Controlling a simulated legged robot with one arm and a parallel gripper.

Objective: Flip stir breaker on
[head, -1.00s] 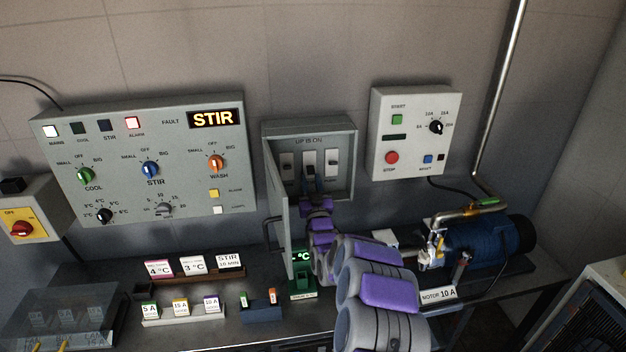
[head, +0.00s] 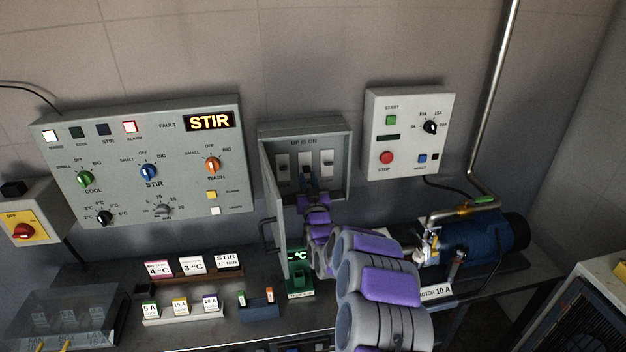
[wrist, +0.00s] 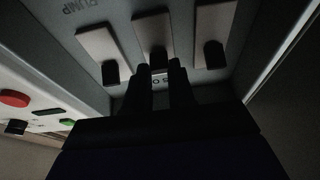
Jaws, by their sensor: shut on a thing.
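The grey breaker box (head: 347,165) hangs open on the wall, marked "UP IS ON". It holds three white breakers with dark levers: the left breaker (head: 283,160), the middle breaker (head: 305,157) and the right breaker (head: 327,157). My gripper (head: 307,174) reaches into the box from below and covers the middle lever in the head view. In the wrist view my gripper (wrist: 173,72) is shut on the middle breaker's lever (wrist: 157,56), with a finger on each side. The stir label cannot be read, and the middle lever's position is unclear.
The box door (head: 273,205) stands open at the left. A control panel (head: 120,140) with a lit "STIR" display (head: 209,121) is left of the box. A start/stop box (head: 407,132) is at its right. A bench with cards and a blue motor (head: 475,245) lies below.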

